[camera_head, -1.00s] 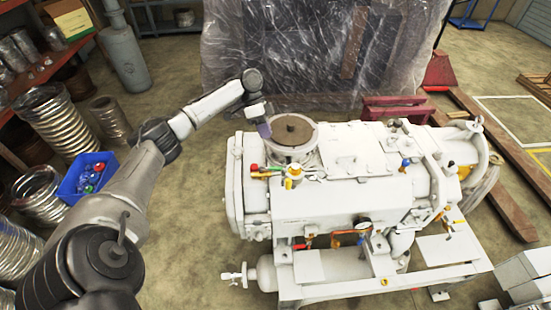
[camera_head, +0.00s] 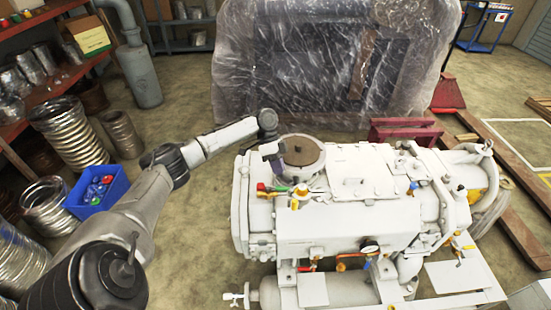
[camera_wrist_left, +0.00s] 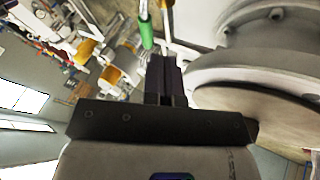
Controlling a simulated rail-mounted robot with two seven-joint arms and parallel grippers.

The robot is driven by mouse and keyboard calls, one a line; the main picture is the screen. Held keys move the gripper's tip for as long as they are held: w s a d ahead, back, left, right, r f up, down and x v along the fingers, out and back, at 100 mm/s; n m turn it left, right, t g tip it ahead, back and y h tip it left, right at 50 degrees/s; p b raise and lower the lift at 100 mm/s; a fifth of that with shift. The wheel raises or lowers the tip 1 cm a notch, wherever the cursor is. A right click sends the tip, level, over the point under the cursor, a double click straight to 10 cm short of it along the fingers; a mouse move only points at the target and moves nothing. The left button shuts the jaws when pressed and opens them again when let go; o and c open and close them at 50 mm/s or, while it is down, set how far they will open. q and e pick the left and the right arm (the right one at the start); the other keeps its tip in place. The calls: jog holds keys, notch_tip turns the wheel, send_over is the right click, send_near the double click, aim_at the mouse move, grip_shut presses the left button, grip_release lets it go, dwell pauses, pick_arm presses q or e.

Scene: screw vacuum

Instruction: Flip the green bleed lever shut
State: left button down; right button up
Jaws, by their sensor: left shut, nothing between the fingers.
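The green bleed lever (camera_head: 279,189) is small and sits on the near left side of the white vacuum machine (camera_head: 320,229), between a red handle and a yellow valve. In the left wrist view the green lever (camera_wrist_left: 147,33) shows just beyond my fingertips, slightly left of them. My left gripper (camera_head: 277,167) hangs above and behind the lever, beside the round flange. In the left wrist view my left gripper (camera_wrist_left: 164,62) has its dark fingers together with nothing between them. I cannot tell whether they touch the lever. My right gripper is not in view.
The round brown-topped flange (camera_head: 296,149) stands close to the right of my left gripper. A red handle (camera_head: 261,187) and a yellow valve (camera_head: 301,191) flank the lever. A blue bin (camera_head: 97,193) stands at the left. A plastic-wrapped crate (camera_head: 330,60) is behind.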

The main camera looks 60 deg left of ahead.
aim_at(278, 189)
pick_arm(q)
jog(key=shift+x, duration=2.15)
